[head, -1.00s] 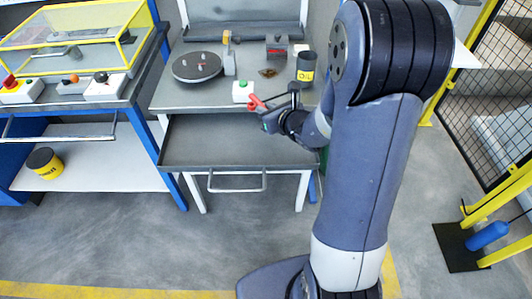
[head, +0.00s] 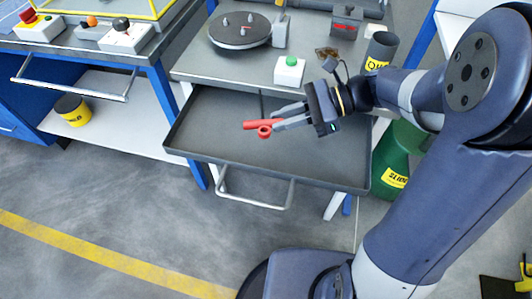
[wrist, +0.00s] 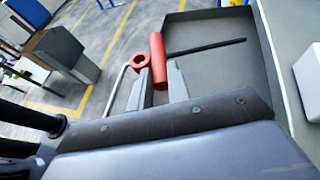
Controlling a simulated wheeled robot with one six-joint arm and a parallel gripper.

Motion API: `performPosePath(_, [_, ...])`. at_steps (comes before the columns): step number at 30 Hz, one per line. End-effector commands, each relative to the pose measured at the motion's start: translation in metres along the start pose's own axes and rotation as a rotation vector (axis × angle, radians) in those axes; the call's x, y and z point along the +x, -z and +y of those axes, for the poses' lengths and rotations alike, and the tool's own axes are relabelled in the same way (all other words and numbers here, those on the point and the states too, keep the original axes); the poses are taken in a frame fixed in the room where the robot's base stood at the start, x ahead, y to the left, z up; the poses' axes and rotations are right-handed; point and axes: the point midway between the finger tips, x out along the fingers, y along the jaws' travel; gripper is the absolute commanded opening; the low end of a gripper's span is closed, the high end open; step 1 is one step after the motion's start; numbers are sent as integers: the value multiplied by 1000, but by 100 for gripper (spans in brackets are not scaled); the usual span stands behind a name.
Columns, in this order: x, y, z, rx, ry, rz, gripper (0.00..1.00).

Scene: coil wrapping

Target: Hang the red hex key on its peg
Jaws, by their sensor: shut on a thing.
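The red hex key (head: 262,127) has a thick red handle with a ring and a thin dark shaft. My gripper (head: 284,119) is shut on it by the red part and holds it over the open grey drawer (head: 335,176). In the wrist view the hex key (wrist: 158,58) lies across the fingertips of my gripper (wrist: 158,85), with its dark shaft pointing right over the drawer floor. I cannot make out its peg in either view.
A green bin (head: 397,160) stands right of the drawer. The floor at the front left is clear.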

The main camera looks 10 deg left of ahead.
Motion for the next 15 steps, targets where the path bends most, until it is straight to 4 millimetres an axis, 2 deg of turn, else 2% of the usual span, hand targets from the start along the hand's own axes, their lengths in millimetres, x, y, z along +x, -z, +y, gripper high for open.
performPosePath(4, [3,5,11,-25,-57,0,0])
performPosePath(12, [2,5,12,-26,-60,-1,0])
performPosePath(15, [7,16,12,-23,-60,-2,0])
